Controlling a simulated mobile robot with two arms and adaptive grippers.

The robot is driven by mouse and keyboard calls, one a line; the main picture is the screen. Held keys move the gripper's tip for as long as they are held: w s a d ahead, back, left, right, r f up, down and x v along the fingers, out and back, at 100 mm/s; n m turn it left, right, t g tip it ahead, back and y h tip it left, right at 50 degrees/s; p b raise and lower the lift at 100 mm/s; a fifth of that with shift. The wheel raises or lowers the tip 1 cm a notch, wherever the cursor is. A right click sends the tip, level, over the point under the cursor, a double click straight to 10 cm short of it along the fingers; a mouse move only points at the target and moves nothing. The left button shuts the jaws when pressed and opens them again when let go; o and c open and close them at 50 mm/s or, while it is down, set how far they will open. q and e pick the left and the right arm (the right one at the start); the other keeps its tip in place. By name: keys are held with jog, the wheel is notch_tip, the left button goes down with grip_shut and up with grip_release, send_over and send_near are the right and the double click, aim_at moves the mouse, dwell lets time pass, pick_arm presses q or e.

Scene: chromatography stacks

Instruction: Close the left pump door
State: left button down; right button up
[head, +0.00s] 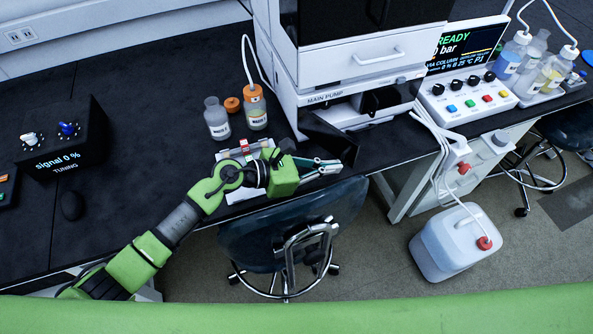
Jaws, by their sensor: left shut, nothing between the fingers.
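The main pump unit (322,100) stands in the lower part of the white instrument stack at the bench's front edge. Its dark left door (325,135) stands open, swung out from the left side of the pump front toward the bench edge. My left gripper (338,166) comes in from the left and is shut and empty. Its fingertips are just in front of the door's outer lower end, and I cannot tell whether they touch it. Dark round pump parts (372,101) show in the opening right of the door. My right gripper is not in view.
Two bottles, one clear (216,122) and one orange-capped (256,112), stand left of the pump behind my arm. A control panel (466,97) is to the right. A chair (290,235) and a white canister (455,243) stand below the bench front.

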aim_at(357, 150)
pick_arm(q)
jog(key=w+d+b, duration=0.1)
jog(key=d, duration=0.1)
jog(key=w+d+b, duration=0.3)
jog(key=w+d, duration=0.1)
jog(key=d, duration=0.1)
jog(key=shift+w+d+f, duration=0.1)
jog(key=shift+w+f, duration=0.05)
jog(key=shift+f, duration=0.05)
jog(key=w+d+n+t+b, duration=0.1)
jog(key=w+d+b, duration=0.2)
jog(key=w, duration=0.5)
jog(key=shift+d+r+t+y, duration=0.2)
jog(key=shift+d+t+y, duration=0.1)
jog(key=shift+d+y, duration=0.1)
jog(key=shift+a, duration=0.1)
